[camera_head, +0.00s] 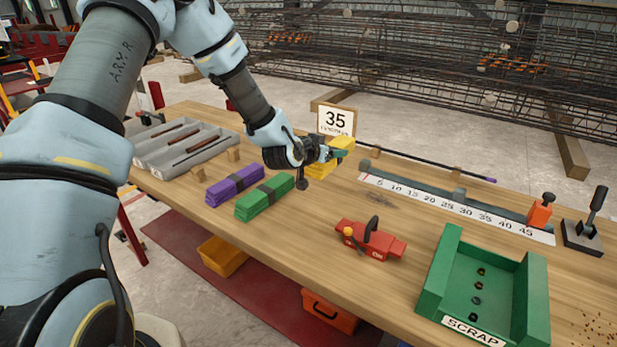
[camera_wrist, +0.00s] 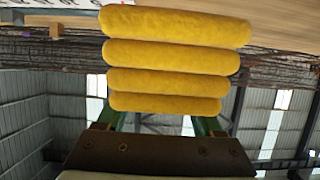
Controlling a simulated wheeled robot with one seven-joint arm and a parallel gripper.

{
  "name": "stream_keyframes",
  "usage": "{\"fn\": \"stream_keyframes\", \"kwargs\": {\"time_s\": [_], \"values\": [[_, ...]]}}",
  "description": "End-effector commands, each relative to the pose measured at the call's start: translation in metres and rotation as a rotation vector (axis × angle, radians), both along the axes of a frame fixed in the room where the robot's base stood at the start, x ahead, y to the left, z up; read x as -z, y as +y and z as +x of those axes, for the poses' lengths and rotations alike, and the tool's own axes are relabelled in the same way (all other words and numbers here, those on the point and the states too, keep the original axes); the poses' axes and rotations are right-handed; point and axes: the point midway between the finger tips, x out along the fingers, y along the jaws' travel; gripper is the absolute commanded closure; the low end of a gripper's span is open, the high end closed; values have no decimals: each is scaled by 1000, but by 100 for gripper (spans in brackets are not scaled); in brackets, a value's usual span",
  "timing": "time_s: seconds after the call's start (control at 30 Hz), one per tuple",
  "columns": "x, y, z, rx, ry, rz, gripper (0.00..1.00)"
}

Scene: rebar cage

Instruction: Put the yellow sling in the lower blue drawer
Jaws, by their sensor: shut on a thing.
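The yellow sling (camera_head: 342,143) is a folded bundle at the far side of the workbench, in front of the "35" sign. In the wrist view the sling (camera_wrist: 170,55) shows as several thick, stacked yellow folds filling the upper middle. My gripper (camera_head: 337,154) is shut on the sling, with a green finger showing against it. In the wrist view its green fingers go up behind the lowest fold, so their tips are hidden. I cannot tell whether the sling touches the bench top.
Purple (camera_head: 234,186) and green (camera_head: 265,197) bundles lie on the workbench (camera_head: 300,235) near my forearm. A grey tray (camera_head: 185,147) is at left. A red tool (camera_head: 370,241), green scrap tray (camera_head: 433,285) and ruler (camera_head: 455,207) lie right. Yellow (camera_head: 222,256) and orange (camera_head: 330,311) boxes are below.

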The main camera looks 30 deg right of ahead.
Motion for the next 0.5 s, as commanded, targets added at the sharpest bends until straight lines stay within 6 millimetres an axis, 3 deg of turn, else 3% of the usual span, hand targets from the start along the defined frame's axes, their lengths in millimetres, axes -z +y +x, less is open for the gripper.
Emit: {"fn": "stream_keyframes", "kwargs": {"time_s": [0.2, 0.5], "values": [[30, -1, -1, 1, 1, -2, 100], [53, -1, 0, 0, 0, -2, 100]]}}
